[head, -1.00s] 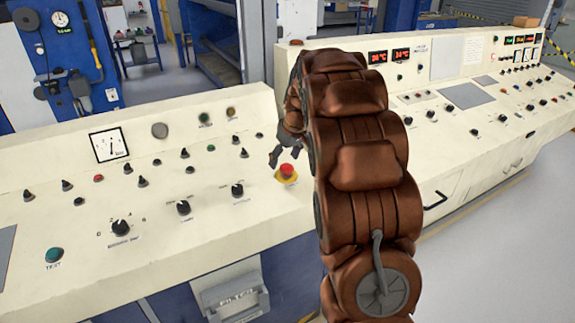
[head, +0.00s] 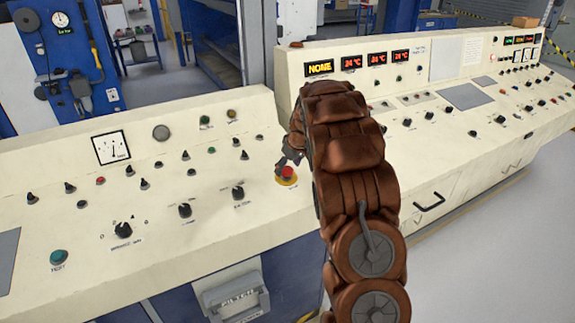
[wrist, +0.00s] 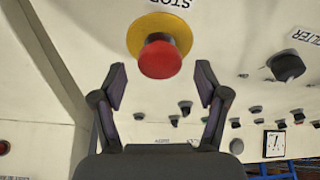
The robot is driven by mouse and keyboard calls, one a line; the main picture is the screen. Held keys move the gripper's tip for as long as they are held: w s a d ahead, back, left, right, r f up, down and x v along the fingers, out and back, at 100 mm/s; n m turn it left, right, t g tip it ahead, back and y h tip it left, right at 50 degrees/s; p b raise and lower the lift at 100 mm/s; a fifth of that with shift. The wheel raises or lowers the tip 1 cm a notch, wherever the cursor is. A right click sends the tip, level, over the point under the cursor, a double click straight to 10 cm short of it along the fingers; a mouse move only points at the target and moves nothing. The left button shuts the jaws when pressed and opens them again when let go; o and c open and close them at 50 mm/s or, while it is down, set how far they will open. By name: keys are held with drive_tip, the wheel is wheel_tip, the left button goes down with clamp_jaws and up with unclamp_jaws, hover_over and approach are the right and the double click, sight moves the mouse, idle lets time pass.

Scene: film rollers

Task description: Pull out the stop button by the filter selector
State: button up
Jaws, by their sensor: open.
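The stop button (head: 290,172) is a red mushroom knob on a yellow round collar, near the front right end of the left cream console. In the wrist view the red knob (wrist: 160,62) shows upside down below its STOP label. The filter selector (wrist: 287,65) is a black knob with a FILTER label in the wrist view; in the head view a black selector (head: 238,193) stands left of the button. My gripper (wrist: 161,78) is open, its two fingers on either side of the red knob with gaps. In the head view my gripper (head: 287,160) is close behind the button.
Several black knobs and small lamps stand on the panel around a square gauge (head: 111,147). A green test button (head: 58,257) is at the lower left. A second console (head: 460,110) with lit displays adjoins at the right. The panel just around the stop button is bare.

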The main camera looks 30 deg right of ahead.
drive_tip(key=shift+w+f, duration=0.2)
drive_tip(key=shift+f, duration=0.25)
drive_tip(key=shift+c, duration=0.4)
clamp_jaws()
